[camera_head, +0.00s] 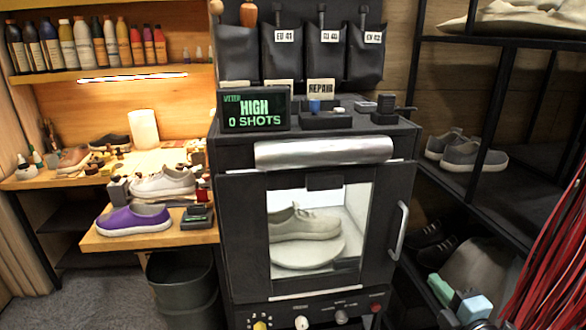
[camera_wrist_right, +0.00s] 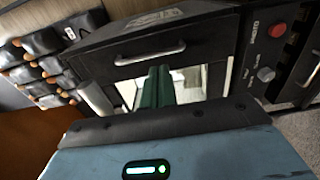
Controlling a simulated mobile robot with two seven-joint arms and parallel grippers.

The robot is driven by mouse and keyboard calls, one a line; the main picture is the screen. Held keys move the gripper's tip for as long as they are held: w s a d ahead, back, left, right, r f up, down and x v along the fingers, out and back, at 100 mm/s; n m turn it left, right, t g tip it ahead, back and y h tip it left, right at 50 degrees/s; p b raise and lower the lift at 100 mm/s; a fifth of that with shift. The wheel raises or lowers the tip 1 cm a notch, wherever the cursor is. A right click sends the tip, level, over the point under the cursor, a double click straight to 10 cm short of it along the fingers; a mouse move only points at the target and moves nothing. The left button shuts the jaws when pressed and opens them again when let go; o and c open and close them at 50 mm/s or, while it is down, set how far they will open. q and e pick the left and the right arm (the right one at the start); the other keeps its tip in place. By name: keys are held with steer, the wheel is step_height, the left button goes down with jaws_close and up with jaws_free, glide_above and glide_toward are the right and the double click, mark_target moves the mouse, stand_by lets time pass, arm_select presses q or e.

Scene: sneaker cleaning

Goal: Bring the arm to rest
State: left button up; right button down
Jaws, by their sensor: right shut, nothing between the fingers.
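My right gripper (camera_head: 433,279) shows small at the lower right of the head view, with green fingers and a pale blue body. It is right of the dark cabinet (camera_head: 235,200) and apart from its door handle (camera_head: 399,231). In the right wrist view its green fingers (camera_wrist_right: 157,84) are together in front of the cabinet's window, with nothing between them. The rest of the right arm is out of the picture. My left gripper is not in view.
A pale sneaker (camera_head: 290,225) sits behind the cabinet's window. A purple sneaker (camera_head: 133,220) and a white sneaker (camera_head: 163,183) are on the wooden bench at left. A black shelf rack (camera_head: 455,41) with grey shoes (camera_head: 467,153) and red strands (camera_head: 545,255) flank the right side.

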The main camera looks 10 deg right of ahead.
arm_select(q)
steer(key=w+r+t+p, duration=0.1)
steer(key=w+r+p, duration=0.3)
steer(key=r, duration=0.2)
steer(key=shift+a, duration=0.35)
arm_select(e)
steer(key=s+a+f+m+g, duration=0.3)
steer(key=s+a+f+m, duration=0.2)
steer(key=s+f, duration=0.3)
steer(key=s+a+f+m+g+y, duration=0.1)
steer(key=s+a+f+m+g, duration=0.2)
steer(key=s, duration=1)
steer(key=s+a+f+m+g+y, duration=0.1)
steer(key=s+a+f+m+g, duration=0.2)
steer(key=s+a+f+m, duration=0.4)
steer(key=s+a+f, duration=0.3)
steer(key=a+f, duration=0.1)
steer(key=f, duration=0.1)
steer(key=shift+s+f+m, duration=0.15)
steer(key=shift+f+m, duration=0.2)
steer(key=shift+m, duration=0.05)
